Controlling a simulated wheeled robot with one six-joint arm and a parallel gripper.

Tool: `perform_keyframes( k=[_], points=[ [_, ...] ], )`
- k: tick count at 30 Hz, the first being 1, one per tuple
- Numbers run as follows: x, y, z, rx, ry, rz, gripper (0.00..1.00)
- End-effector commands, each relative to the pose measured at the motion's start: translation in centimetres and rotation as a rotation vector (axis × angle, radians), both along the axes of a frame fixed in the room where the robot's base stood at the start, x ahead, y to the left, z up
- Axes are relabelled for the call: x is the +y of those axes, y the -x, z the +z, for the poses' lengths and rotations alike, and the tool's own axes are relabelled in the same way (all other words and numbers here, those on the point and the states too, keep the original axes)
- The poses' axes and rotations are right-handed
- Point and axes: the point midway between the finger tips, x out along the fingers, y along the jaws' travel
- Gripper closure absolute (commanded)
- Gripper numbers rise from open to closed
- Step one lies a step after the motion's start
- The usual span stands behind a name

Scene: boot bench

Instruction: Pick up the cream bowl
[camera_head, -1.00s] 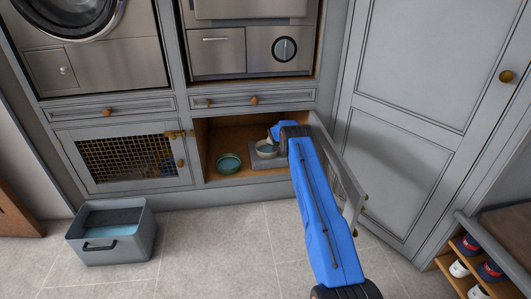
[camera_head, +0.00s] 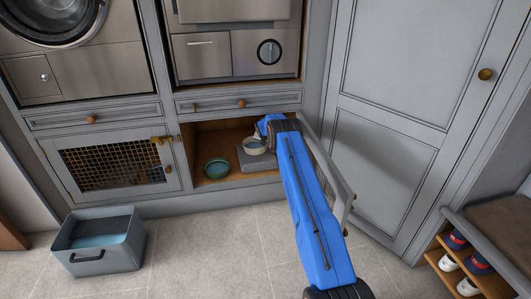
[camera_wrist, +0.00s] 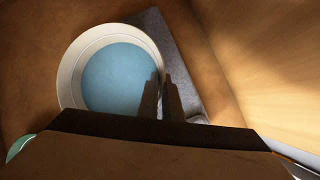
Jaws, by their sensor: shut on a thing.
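The cream bowl (camera_head: 252,151) is in the open lower cubby of the cabinet, with a pale blue inside. It fills the upper left of the wrist view (camera_wrist: 70,72). My gripper (camera_head: 264,138) comes in from the right and is shut on the bowl's near right rim. The bowl looks level and a little above the grey mat (camera_head: 258,164). In the wrist view the dark jaws cover the bowl's near edge, and the mat (camera_wrist: 180,60) shows to its right.
A teal bowl (camera_head: 217,169) stands left of the mat on the wooden cubby floor. An open door (camera_head: 335,185) is close right of my arm. A mesh door (camera_head: 115,165) is left of the cubby. A grey bin (camera_head: 97,243) stands on the floor.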

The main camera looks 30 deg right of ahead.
Motion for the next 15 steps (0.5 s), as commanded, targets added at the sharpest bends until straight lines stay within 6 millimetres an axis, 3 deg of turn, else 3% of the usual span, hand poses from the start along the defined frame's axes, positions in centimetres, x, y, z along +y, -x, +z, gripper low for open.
perform_keyframes(
  k=[2, 15],
  points=[
    [0.0, 0.0, 1.8, -0.002, 0.001, 0.0, 1.0],
    [10.4, -3.0, 1.4, 0.0, 0.001, 0.004, 1.0]
  ],
)
